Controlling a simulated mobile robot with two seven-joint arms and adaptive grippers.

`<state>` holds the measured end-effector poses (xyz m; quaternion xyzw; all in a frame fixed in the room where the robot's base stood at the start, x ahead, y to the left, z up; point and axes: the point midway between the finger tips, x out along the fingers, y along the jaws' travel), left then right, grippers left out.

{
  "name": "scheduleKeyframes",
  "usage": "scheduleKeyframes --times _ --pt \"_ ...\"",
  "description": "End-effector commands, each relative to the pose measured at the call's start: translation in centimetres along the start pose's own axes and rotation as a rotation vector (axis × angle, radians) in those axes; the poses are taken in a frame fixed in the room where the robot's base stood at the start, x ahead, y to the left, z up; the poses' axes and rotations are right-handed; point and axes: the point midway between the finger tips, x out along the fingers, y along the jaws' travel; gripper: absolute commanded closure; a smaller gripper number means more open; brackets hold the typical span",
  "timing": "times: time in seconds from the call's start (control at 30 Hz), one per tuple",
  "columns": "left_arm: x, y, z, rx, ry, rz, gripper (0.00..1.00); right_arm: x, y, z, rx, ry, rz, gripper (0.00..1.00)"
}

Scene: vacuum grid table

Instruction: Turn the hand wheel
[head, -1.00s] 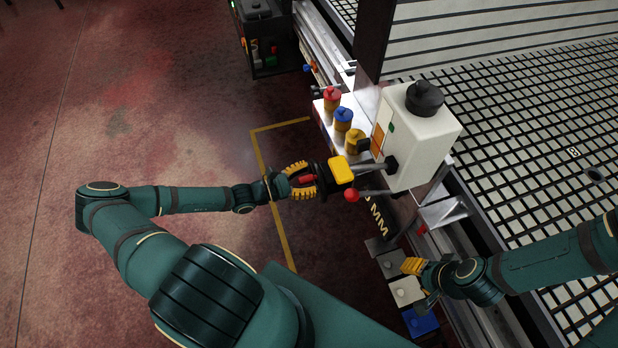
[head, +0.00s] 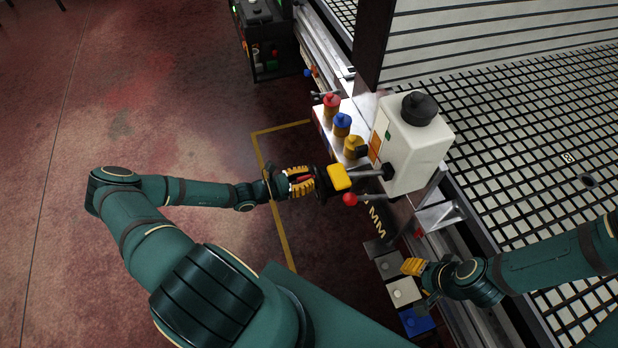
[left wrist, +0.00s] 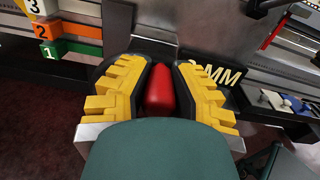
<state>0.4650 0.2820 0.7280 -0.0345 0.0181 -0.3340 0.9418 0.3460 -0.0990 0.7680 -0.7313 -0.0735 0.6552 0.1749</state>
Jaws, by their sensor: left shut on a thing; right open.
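A red handle (left wrist: 160,88) sits between the yellow finger pads of my left gripper (head: 301,182), which is shut on it. In the left wrist view the gripper (left wrist: 160,95) has one pad on each side of the handle. A dark part (head: 323,181), perhaps the hand wheel's rim, shows just beyond the fingers in the head view; the wheel is mostly hidden and its turn angle cannot be told. My right gripper (head: 414,273) is open and empty beside the machine's edge at lower right.
A white box with a black knob (head: 411,143) stands right of the left gripper. The grid table (head: 545,190) fills the right. Open floor lies left.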

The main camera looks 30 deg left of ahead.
Motion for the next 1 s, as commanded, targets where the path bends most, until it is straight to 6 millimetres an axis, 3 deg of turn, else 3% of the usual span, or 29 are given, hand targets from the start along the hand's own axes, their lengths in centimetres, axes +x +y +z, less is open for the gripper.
scheduleKeyframes --times 0.43,0.47,0.53,0.87,1.0 --pt "0.2 0.4 0.3 -0.082 -0.008 -0.003 1.0 -0.4 -0.1 -0.2 0.002 0.005 0.001 0.53" --pt "0.2 0.4 0.3 -0.082 -0.008 -0.003 0.68 -0.4 -0.1 -0.2 0.002 0.005 0.001 0.53" --pt "0.1 0.4 0.3 -0.082 -0.008 -0.003 0.44 -0.4 -0.1 -0.2 0.002 0.005 0.001 0.53" --pt "0.0 0.5 0.2 -0.081 -0.004 -0.002 0.44 -0.4 -0.1 -0.2 0.002 0.005 0.001 0.53" --pt "-1.2 0.5 0.1 -0.08 -0.002 0.0 0.44 -0.4 -0.1 -0.2 0.002 0.005 0.001 0.53"
